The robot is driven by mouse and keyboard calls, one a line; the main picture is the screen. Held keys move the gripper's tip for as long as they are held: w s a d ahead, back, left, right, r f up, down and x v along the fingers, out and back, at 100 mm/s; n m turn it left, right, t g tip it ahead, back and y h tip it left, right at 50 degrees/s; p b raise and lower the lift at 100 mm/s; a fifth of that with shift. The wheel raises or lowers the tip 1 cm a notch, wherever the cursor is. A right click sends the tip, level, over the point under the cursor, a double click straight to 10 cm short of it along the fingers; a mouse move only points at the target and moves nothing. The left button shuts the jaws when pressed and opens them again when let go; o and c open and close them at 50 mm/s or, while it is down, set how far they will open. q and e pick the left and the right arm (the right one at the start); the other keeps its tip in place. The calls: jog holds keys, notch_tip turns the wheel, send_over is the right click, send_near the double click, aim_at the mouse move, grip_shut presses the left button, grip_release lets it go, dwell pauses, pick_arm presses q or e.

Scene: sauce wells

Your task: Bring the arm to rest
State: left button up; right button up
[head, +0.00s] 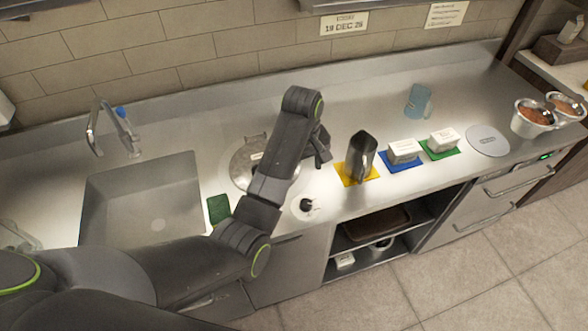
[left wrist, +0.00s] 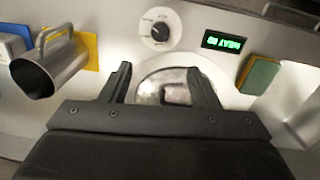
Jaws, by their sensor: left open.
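My left arm reaches across the counter in the head view. Its gripper (head: 319,150) is partly hidden by the arm, beside a round metal well (head: 240,168). In the left wrist view the gripper (left wrist: 163,80) is open, its two fingers apart in front of the shiny round well (left wrist: 150,72). Nothing shows held between them. My right gripper is not in view.
A metal pitcher (head: 362,153) stands on a yellow mat (head: 348,176). White tubs sit on a blue mat (head: 386,161) and a green mat (head: 430,154). A black knob (head: 306,204), green sponge (head: 218,208), sink (head: 140,205) and blue cup (head: 417,100) are around.

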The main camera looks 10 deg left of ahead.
pick_arm(q)
jog(key=shift+s+r, duration=0.15)
jog(key=shift+r, duration=0.4)
jog(key=shift+f, duration=0.1)
